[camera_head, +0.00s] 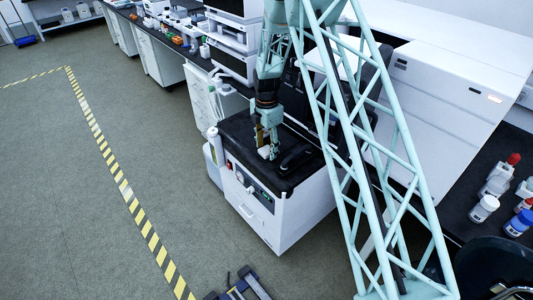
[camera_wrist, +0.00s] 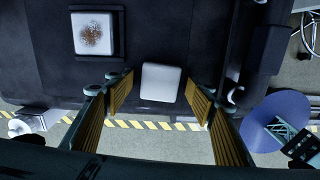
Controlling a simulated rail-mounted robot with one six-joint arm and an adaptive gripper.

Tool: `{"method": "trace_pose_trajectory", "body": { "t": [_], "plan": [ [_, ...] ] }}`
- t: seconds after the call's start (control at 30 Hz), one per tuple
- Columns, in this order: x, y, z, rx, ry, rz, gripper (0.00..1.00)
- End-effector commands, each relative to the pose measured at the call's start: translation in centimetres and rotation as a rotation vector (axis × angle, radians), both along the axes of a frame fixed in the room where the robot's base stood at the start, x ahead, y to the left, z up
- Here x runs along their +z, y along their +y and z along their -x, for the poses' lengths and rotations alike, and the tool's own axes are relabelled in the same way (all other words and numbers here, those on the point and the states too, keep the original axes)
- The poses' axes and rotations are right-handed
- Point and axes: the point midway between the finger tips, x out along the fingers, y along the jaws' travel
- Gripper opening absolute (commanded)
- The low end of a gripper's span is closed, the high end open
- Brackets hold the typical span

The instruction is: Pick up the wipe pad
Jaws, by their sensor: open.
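A plain white square pad (camera_wrist: 161,82) lies on a dark top surface in the wrist view. A second white pad with a brown speckled stain (camera_wrist: 95,35) lies up and left of it. Which of them is the wipe pad is not marked. My gripper (camera_wrist: 160,98) is open, with one finger on each side of the plain pad in the picture. I cannot tell the height of the fingers above it. In the head view my gripper (camera_head: 267,142) points down over the black top of a white cabinet, and a small white patch (camera_head: 264,151) shows at its fingertips.
The white cabinet (camera_head: 262,215) has a black top (camera_head: 235,130) with dark raised parts to the right of my gripper. White instruments (camera_head: 235,40) stand behind it. Bottles (camera_head: 484,207) stand on a dark bench at the right. The floor at the left is open, with a yellow-black stripe (camera_head: 125,190).

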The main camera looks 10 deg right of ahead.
Motion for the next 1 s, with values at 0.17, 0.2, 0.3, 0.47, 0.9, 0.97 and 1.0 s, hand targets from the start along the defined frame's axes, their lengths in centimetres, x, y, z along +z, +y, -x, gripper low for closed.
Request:
{"method": "trace_pose_trajectory", "body": {
  "t": [0.17,0.2,0.3,0.47,0.9,0.97,1.0],
  "plan": [
    [0.04,0.0,-0.01,0.0,0.0,0.0,0.5],
    [0.04,0.0,-0.01,0.0,0.0,0.0,0.5],
    [0.03,0.0,-0.01,0.0,0.0,0.0,0.5],
    [0.03,0.0,-0.01,0.0,0.0,0.0,0.48],
    [0.03,0.0,-0.01,0.0,0.0,0.0,0.28],
    [0.03,0.0,-0.01,0.0,0.0,0.0,0.28],
    [0.04,0.0,-0.01,0.0,0.0,0.0,0.28]
  ]
}}
